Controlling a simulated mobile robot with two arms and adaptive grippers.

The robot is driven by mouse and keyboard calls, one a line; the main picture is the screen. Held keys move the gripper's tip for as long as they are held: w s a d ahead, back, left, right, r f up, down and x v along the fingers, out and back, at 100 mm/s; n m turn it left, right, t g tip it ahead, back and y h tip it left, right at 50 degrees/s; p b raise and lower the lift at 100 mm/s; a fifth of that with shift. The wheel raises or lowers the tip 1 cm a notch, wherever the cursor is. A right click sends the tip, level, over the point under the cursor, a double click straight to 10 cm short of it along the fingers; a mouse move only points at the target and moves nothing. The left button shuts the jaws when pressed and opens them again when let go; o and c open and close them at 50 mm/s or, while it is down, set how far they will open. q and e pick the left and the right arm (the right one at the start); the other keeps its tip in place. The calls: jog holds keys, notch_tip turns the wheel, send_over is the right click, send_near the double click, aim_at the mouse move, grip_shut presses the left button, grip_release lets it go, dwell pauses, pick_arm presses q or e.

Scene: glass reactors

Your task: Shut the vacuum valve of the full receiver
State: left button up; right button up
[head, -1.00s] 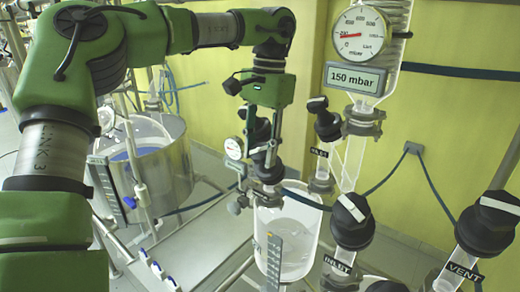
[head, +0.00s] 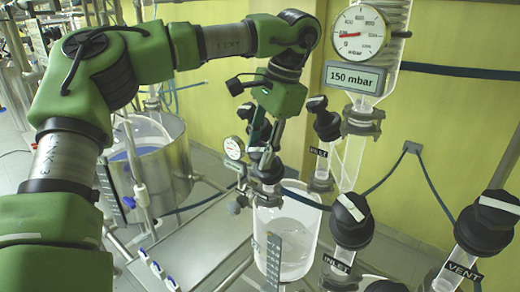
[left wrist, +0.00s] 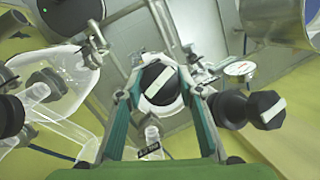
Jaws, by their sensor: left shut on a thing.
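My left gripper (head: 262,152) is over the top of a glass receiver (head: 298,230) that holds clear liquid and has a scale at its side. Its fingers are shut on a black valve knob; in the left wrist view the knob (left wrist: 158,82) sits between the fingertips (left wrist: 160,90), its white bar slanting up to the right. In the head view the fingers partly hide it. I cannot read a label that names this valve. My right gripper is not in view.
A small gauge (head: 234,148) and another black knob (left wrist: 265,108) are close beside the gripped valve. To the right stand inlet (head: 352,220) and vent (head: 488,222) valves and a large gauge (head: 360,33) over a 150 mbar sign (head: 354,78). A steel vessel (head: 150,175) stands left.

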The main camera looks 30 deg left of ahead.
pick_arm(q)
jog(key=o, duration=1.1)
